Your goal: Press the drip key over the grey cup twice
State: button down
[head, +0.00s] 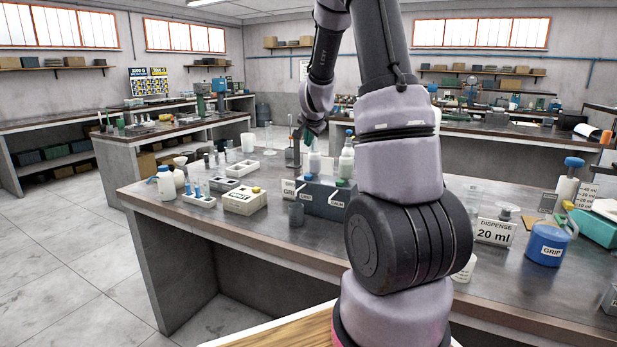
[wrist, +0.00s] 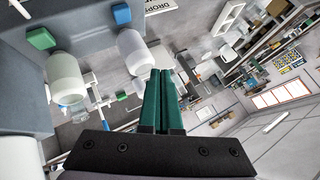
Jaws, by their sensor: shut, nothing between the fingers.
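A dark grey dispenser block (head: 322,199) stands on the bench with two upright bottles behind its front. A blue key (head: 309,177) and a green key (head: 341,183) sit on its top. The wrist view also shows the blue key (wrist: 122,13) and the green key (wrist: 40,38). My gripper (wrist: 163,75), with green fingers, is shut and empty. In the head view it hangs above and left of the bottles, apart from both keys.
A white box (head: 245,201), a tube rack (head: 198,200) and a white bottle (head: 166,183) stand left of the block. To the right are a "20 ml" sign (head: 495,232) and a blue jar (head: 550,244). The bench front left of the cup is bare.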

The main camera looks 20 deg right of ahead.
aim_at(308, 176)
jog(key=shift+f, duration=0.1)
jog(key=shift+f, duration=4.3)
jog(key=shift+f, duration=0.4)
jog(key=shift+f, duration=0.55)
jog(key=shift+r, duration=0.95)
jog(key=shift+r, duration=2.55)
